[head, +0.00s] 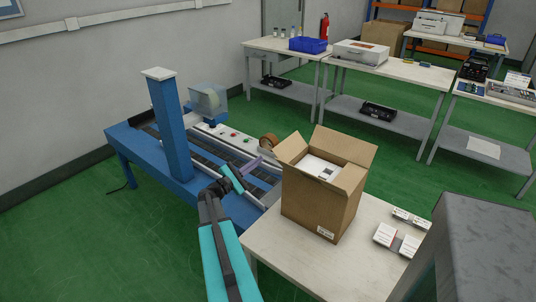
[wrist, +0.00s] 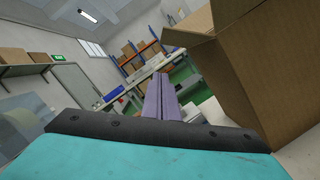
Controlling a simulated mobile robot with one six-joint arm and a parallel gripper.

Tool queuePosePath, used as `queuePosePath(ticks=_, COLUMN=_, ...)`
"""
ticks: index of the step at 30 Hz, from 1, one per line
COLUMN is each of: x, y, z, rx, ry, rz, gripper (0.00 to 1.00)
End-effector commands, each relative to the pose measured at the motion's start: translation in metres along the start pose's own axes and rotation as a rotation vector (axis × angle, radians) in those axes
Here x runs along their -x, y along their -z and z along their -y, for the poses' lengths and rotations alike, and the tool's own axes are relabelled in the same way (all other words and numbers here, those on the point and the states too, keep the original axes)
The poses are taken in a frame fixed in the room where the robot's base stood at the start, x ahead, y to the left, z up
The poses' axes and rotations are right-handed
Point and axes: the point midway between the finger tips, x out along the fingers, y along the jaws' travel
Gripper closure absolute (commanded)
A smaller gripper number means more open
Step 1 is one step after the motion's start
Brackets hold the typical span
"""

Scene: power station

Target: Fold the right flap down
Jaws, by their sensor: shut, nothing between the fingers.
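The open cardboard box (head: 315,208) stands on the pale table with a white item (head: 318,167) inside. Its left flap (head: 290,148) leans outward, its back flap (head: 346,145) stands up and its right flap (head: 352,179) is raised. My gripper (head: 254,161) is left of the box, apart from it, with its purple fingers together and empty. In the wrist view the shut fingers (wrist: 161,97) point past the box (wrist: 275,75), whose wall fills the right side. A flap (wrist: 189,28) sticks out to the left there.
Small white boxes (head: 397,238) lie on the table (head: 290,248) right of the box. A blue conveyor frame with a post (head: 170,128) and a brown tape roll (head: 269,141) are behind my arm. A grey block (head: 485,245) is at the front right.

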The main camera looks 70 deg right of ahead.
Motion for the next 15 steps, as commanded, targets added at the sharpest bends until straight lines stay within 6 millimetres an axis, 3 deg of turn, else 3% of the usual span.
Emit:
queuePosePath(ticks=8, x=-0.025, y=-0.001, z=-0.001, rx=0.0, ry=0.001, rz=0.001, gripper=1.0)
queuePosePath(ticks=15, x=-0.059, y=0.0, z=-0.002, rx=-0.001, ry=0.002, rz=0.001, gripper=1.0)
